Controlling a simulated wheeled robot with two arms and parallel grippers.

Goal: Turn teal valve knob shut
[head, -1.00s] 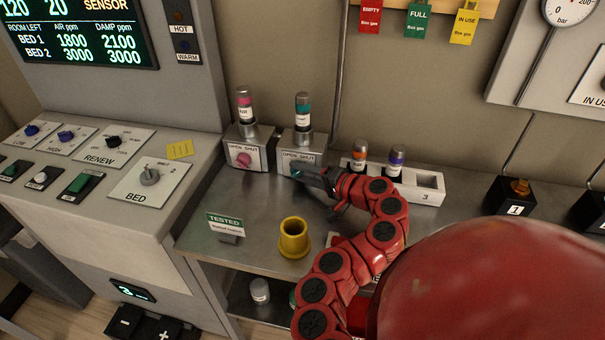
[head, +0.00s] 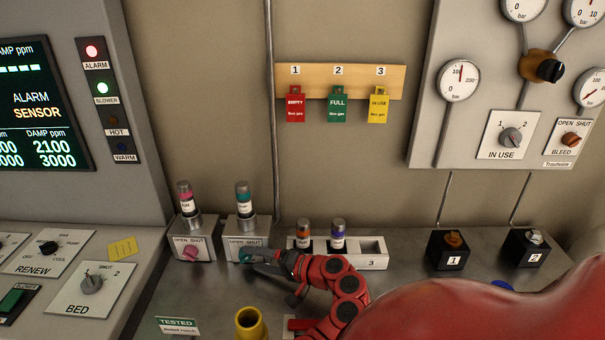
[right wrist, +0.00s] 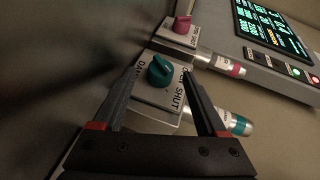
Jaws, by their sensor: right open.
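The teal valve knob (right wrist: 160,70) sits on a pale plate marked OPEN and SHUT, on the front of a small metal block (head: 247,228). In the right wrist view the knob shows between the fingers of my right gripper (right wrist: 152,82), which is open around or just short of it; I cannot tell whether the fingers touch it. In the head view the right gripper (head: 255,262) is in front of that block and hides part of the knob. A teal-banded cylinder (head: 243,198) stands upright on the block. My left gripper is not in view.
A similar block with a pink knob (head: 191,254) stands close on the left. A white rack (head: 372,250) with orange- and purple-banded cylinders stands on the right. A yellow cup (head: 250,323) is in front. Red, green and yellow tags hang on a wooden board (head: 338,75).

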